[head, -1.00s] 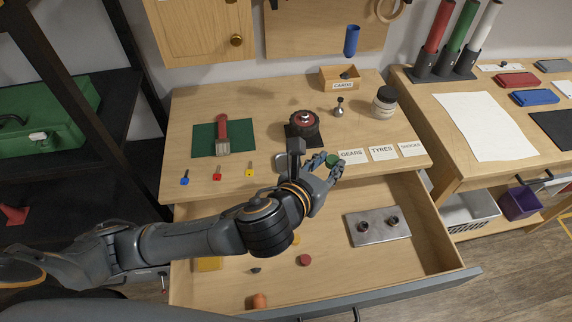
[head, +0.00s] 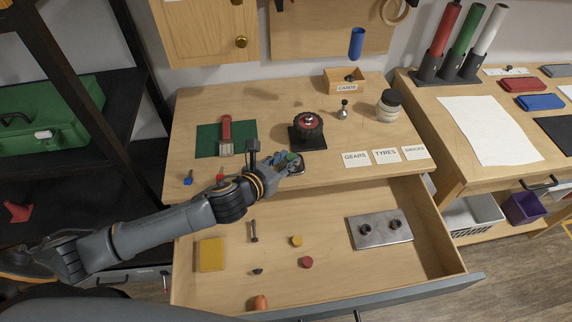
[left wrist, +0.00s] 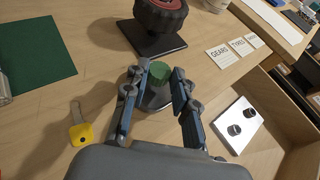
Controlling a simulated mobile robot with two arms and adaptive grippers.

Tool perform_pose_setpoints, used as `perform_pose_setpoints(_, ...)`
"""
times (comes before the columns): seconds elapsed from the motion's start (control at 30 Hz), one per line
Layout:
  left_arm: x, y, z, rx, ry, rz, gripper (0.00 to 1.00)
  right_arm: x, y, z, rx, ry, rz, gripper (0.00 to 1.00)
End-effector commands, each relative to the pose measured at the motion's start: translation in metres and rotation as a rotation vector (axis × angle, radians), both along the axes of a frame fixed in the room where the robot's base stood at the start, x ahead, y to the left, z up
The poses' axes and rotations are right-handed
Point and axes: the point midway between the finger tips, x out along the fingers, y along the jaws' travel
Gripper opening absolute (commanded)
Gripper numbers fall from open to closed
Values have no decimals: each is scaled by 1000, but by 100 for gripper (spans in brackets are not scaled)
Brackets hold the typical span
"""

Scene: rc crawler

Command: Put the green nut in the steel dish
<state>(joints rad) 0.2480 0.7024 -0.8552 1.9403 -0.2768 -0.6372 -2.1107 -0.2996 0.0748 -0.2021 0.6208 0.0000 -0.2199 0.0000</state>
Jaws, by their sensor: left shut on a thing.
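The green nut (left wrist: 160,70) is between the fingertips of my left gripper (left wrist: 158,76) in the left wrist view. In the head view the nut (head: 291,156) shows as a small green patch at the fingers of the left gripper (head: 286,161). The gripper is shut on it. The steel dish (head: 299,169) is on the table top near its front edge, partly hidden by the fingers. In the left wrist view the dish (left wrist: 157,100) shows below the nut, between the fingers. Whether the nut touches it I cannot tell. My right gripper is not in view.
A wheel on a dark stand (head: 307,130) is just behind the dish. A yellow key (left wrist: 81,133) lies left of the gripper. Label cards (head: 356,159) are to the right. Below, the open drawer (head: 340,275) holds a metal plate (head: 366,236) and small parts.

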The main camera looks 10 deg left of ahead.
Motion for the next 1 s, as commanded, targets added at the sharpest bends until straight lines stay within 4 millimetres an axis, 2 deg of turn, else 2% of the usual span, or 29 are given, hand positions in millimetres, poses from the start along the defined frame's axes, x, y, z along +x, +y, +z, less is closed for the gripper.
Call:
perform_pose_setpoints(0.03,-1,-1,-10,-1,5,1,14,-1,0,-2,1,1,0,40)
perform_pose_setpoints(0.13,-1,-1,-17,-2,2,0,14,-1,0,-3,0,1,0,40)
perform_pose_setpoints(0.47,-1,-1,-19,0,1,0,14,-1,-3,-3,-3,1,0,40)
perform_pose_setpoints(0.5,-1,-1,-19,-1,1,0,31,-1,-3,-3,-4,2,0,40)
perform_pose_setpoints(0.53,-1,-1,-19,-1,1,0,36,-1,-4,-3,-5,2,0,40)
perform_pose_setpoints(0.87,-1,-1,-18,0,1,0,36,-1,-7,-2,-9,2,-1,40)
perform_pose_setpoints(1.0,0,4,-11,2,1,1,36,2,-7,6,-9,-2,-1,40)
